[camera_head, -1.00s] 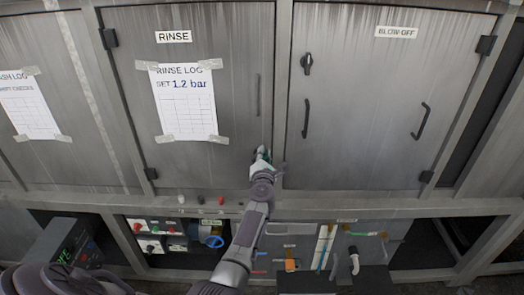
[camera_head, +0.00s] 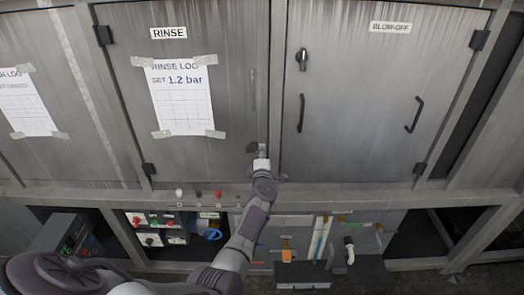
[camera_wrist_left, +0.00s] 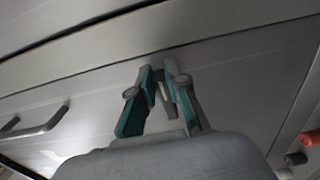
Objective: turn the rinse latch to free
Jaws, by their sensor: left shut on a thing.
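The rinse door (camera_head: 228,115), under the sign RINSE (camera_head: 168,33), stands shut in its frame. My left gripper (camera_head: 260,150) is at the lower right corner of this door, beside the frame post. In the left wrist view the gripper's teal-lined fingers (camera_wrist_left: 162,88) are closed in on a small grey piece, the rinse latch (camera_wrist_left: 165,100), at the door face. The fingers hide most of the latch, so I cannot read its angle clearly. My right gripper is not in view.
The rinse door handle (camera_head: 252,90) is above my left gripper; it also shows in the left wrist view (camera_wrist_left: 40,128). The blow-off door (camera_head: 370,120) on the right has its own dark latch (camera_head: 302,60). Small buttons (camera_head: 218,194) line the ledge below.

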